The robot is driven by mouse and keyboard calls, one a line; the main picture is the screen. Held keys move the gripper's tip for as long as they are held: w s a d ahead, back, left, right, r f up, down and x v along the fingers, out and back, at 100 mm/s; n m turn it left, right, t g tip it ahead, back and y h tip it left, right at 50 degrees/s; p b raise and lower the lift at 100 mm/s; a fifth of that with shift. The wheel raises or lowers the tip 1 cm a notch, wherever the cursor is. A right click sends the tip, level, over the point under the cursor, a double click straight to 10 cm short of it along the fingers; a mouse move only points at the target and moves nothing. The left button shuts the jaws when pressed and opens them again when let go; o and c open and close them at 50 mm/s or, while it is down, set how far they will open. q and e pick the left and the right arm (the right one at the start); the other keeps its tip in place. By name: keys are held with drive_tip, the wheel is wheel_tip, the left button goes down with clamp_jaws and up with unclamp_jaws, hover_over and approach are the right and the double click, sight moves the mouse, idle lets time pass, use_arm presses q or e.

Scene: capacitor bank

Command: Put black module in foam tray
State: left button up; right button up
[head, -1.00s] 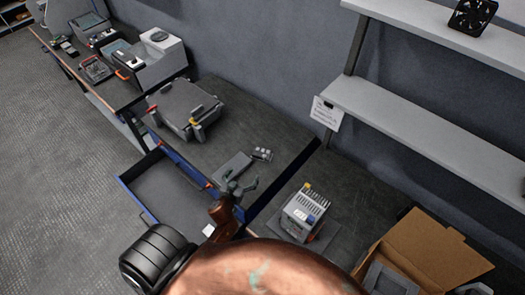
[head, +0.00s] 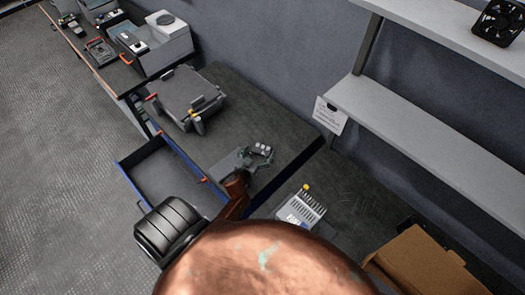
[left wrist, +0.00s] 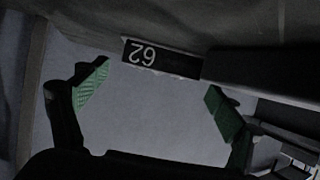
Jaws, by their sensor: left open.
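My left gripper (head: 258,161) is over the workbench beside a flat dark grey block (head: 229,162), partly covering it. In the left wrist view my left gripper (left wrist: 155,95) is open, its green pads wide apart with nothing clasped. Between and just beyond the pads is a black plate marked 62 (left wrist: 160,58), upside down, joined to a dark bar at right. I cannot tell for sure which piece is the black module. No foam tray can be made out now; the copper-coloured dome hides the area in front of the cardboard box. My right gripper is not in view.
A blue-edged open drawer (head: 150,165) juts out below the bench. A grey case (head: 187,98) stands behind it. A white finned unit (head: 301,207) is right of my arm. A cardboard box (head: 420,262) is at lower right. A grey shelf (head: 430,135) hangs above.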

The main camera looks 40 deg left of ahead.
sight(262, 148)
use_arm(q)
drive_tip(key=x, duration=0.2)
drive_tip(key=shift+w+a+f, duration=0.1)
drive_tip(key=shift+w+f, duration=0.05)
drive_tip(key=shift+w, duration=0.15)
drive_tip(key=shift+w+a+f, duration=0.1)
drive_tip(key=shift+w, duration=0.2)
drive_tip(key=c, duration=1.5)
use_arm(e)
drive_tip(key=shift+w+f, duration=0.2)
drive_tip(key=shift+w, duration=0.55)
use_arm(q)
drive_tip(key=shift+c, duration=0.2)
